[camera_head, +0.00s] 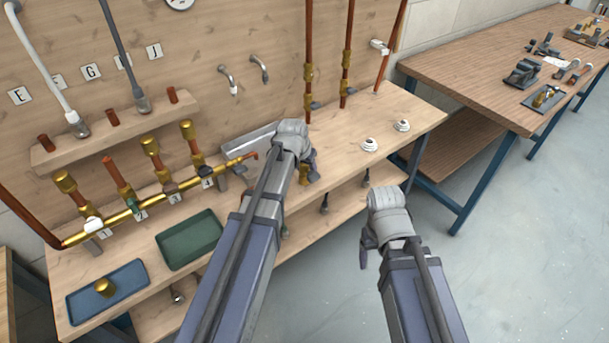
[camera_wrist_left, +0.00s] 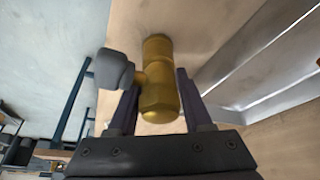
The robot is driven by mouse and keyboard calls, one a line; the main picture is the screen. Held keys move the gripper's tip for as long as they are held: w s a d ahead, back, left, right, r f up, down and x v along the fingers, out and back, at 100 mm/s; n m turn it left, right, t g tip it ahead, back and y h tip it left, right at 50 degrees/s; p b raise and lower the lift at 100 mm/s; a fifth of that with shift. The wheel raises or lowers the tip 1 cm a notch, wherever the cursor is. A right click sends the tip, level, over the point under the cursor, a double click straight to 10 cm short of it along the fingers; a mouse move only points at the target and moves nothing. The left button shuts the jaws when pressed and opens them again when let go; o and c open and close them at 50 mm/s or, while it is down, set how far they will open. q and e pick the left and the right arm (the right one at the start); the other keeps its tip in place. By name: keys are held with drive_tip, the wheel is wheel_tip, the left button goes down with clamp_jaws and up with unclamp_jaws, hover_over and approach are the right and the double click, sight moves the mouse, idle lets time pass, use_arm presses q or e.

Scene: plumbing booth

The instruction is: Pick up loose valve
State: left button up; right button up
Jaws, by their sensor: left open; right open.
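The loose brass valve (camera_wrist_left: 158,92) with a grey handle (camera_wrist_left: 115,70) stands on the wooden bench in the left wrist view. In the head view a small brass part of it (camera_head: 304,173) shows beside my left gripper (camera_head: 311,167), and the rest is hidden. In the left wrist view the open fingers of my left gripper (camera_wrist_left: 157,105) lie on either side of the valve. I cannot tell whether they touch it. My right gripper (camera_head: 366,247) is open and empty, out in front of the bench over the floor.
A brass pipe manifold (camera_head: 130,211) with several valves runs along the bench. A green tray (camera_head: 190,240) looks empty; a blue tray (camera_head: 75,306) holds a brass fitting (camera_head: 105,287). A metal channel (camera_head: 248,143) lies behind my left gripper. Two white round fittings (camera_head: 370,145) sit further right.

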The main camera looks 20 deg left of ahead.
use_arm(q)
drive_tip(key=shift+r, duration=0.1)
clamp_jaws()
idle(0.3)
idle(0.4)
wheel_tip(320, 180, up, 10)
drive_tip(key=p, duration=1)
drive_tip(key=shift+r, duration=0.15)
wheel_tip(320, 180, up, 4)
drive_tip(key=p, duration=0.4)
drive_tip(key=shift+r+p, duration=0.1)
drive_tip(key=shift+p, duration=0.25)
drive_tip(key=shift+a, duration=0.1)
